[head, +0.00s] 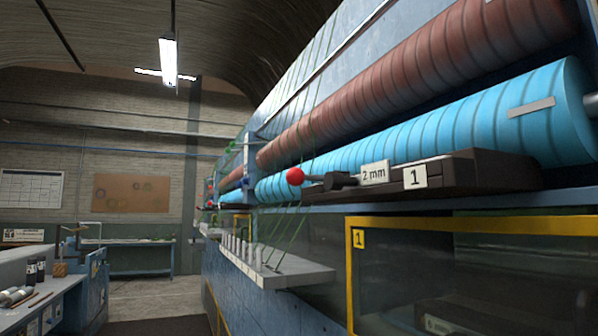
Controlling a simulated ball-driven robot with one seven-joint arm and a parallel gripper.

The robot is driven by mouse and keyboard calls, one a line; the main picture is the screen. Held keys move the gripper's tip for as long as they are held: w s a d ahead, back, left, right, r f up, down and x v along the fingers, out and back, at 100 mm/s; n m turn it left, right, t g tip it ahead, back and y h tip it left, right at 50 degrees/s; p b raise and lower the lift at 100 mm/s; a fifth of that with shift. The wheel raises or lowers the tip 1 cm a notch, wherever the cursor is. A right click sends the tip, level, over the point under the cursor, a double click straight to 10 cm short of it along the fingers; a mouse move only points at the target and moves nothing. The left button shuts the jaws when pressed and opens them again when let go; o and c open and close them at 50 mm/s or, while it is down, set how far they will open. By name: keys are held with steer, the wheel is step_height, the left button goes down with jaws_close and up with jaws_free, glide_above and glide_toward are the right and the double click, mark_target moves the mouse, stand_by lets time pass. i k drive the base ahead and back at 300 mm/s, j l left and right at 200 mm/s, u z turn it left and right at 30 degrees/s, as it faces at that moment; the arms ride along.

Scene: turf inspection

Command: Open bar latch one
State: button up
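Bar latch one is a dark bar (475,178) with a white label reading 1 (415,177), at the right of the head view below the blue roller. A lever with a red ball knob (295,177) sticks out to the left from its dark pivot (340,181). A "2 mm" tag (374,173) stands beside the pivot. The lever lies about level; I cannot tell from this view whether the latch is open or closed. My gripper is not in view.
A blue roller (450,125) and a red-brown roller (400,75) run along the machine. A grey shelf with white pegs (300,274) juts out below. A yellow-framed window (352,290) is lower right. A workbench (60,300) stands left, with clear floor (150,290) between.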

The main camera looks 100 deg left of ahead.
mark_target(295, 177)
steer(key=u, duration=2.2)
steer(key=i+l+u, duration=0.2)
steer(key=l, duration=0.25)
steer(key=k, duration=0.1)
